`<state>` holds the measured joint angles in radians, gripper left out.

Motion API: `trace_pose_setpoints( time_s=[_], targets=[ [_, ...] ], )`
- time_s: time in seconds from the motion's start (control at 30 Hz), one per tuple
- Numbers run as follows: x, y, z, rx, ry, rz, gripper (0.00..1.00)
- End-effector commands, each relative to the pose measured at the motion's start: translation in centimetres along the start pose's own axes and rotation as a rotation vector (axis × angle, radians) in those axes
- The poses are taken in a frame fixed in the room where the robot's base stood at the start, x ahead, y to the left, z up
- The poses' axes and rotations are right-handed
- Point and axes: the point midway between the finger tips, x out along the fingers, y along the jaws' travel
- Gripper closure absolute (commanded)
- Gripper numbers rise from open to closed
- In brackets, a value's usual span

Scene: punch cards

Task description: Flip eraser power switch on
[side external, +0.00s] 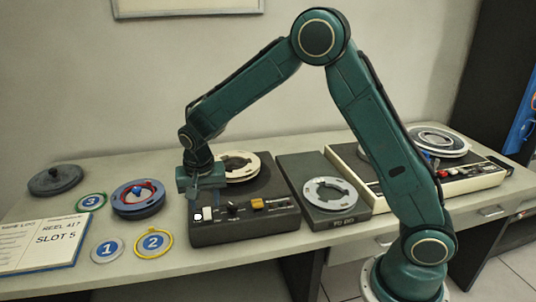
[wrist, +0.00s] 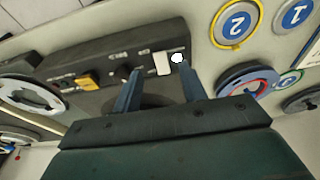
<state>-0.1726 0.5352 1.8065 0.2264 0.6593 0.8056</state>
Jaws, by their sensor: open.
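The eraser (side external: 245,222) is a dark box with a sloped front panel, and a cream reel (side external: 239,166) lies on its top. A white rectangular switch (side external: 207,214) sits at the left end of that panel, beside a bright white round spot (side external: 198,217). The wrist view also shows the switch (wrist: 162,64) and the round spot (wrist: 177,58). My gripper (side external: 204,196) is above the panel's left end, pointing down. In the wrist view its two fingers (wrist: 159,76) are apart and empty, with the switch between and beyond their tips. I cannot tell the switch's position.
The panel also has a black knob (side external: 232,207) and an orange button (side external: 257,204). A grey box (side external: 335,215) with a reel stands right of the eraser. Left are a blue-red reel (side external: 138,199), numbered discs (side external: 107,250) and a notebook (side external: 40,245).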

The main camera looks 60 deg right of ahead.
Motion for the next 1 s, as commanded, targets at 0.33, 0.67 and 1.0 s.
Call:
trace_pose_setpoints(
  time_s=[0.33, 0.67, 1.0],
  targets=[
    [-5.9, 0.0, 0.0, 0.001, 0.002, -0.002, 0.58],
    [-8.3, 0.0, 0.0, 0.001, 0.0, 0.0, 0.58],
    [-8.4, 0.0, 0.0, 0.001, 0.0, 0.0, 0.58]
  ],
)
